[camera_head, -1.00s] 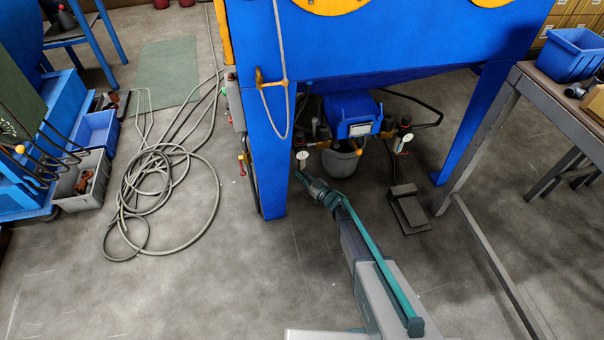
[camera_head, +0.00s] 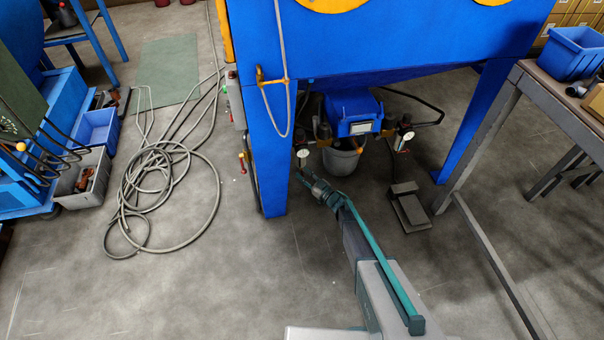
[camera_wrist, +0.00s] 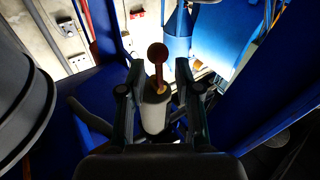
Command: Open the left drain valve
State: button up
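The blue cabinet (camera_head: 400,40) stands on legs over the drain fittings. The left drain valve's fitting, with a white round gauge (camera_head: 303,154), is under its left side. My gripper (camera_head: 303,180) is just below and in front of that gauge. In the wrist view, a lever with a dark red ball knob (camera_wrist: 157,52) and a pale cylindrical body (camera_wrist: 155,112) stands between the two fingers of my gripper (camera_wrist: 160,68). The fingers are open, with gaps visible beside the knob. Contact lower down on the lever cannot be told. A similar right-hand fitting (camera_head: 404,138) stands apart.
A grey bucket (camera_head: 340,160) and blue box (camera_head: 352,112) are between the fittings. The cabinet's left front leg (camera_head: 268,170) is close to my gripper. A foot pedal (camera_head: 408,208) lies on the right floor. A coiled hose (camera_head: 165,200) lies at left.

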jog(key=v, duration=0.6)
jog(key=shift+w, duration=0.1)
